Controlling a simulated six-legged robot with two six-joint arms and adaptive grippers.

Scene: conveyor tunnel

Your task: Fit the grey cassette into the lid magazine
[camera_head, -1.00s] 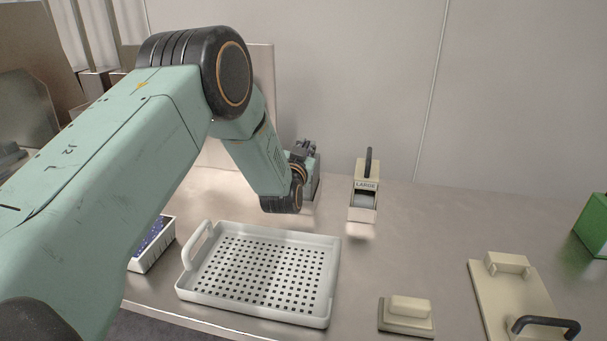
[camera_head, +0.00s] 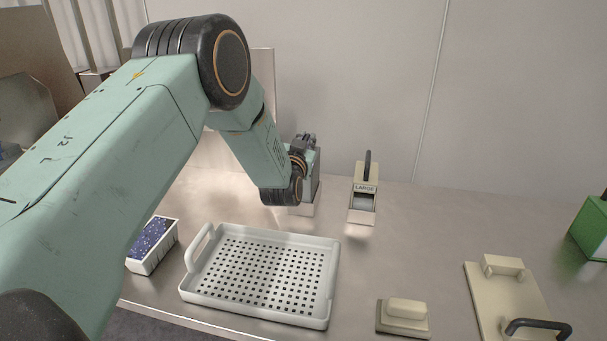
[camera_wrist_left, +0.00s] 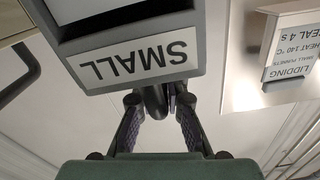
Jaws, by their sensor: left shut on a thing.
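The grey cassette (camera_head: 313,183) is at the back of the bench, partly hidden behind my left wrist in the head view. In the left wrist view the cassette (camera_wrist_left: 130,42) fills the top and bears a SMALL label, upside down there. My left gripper (camera_head: 305,143) is at its top; in the wrist view the gripper (camera_wrist_left: 156,100) is shut on its dark handle. I cannot tell whether the cassette touches the bench. A metal housing (camera_wrist_left: 236,45) with a lidding label stands beside it in the wrist view. I cannot make out the magazine opening. My right gripper is not in view.
A beige LARGE cassette (camera_head: 366,186) stands just right of the grey one. In front are a white perforated tray (camera_head: 334,285), a punnet of dark blue fruit (camera_head: 150,245), a beige block (camera_head: 405,315) and a beige handled plate (camera_head: 500,300). A green box (camera_head: 590,228) is far right.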

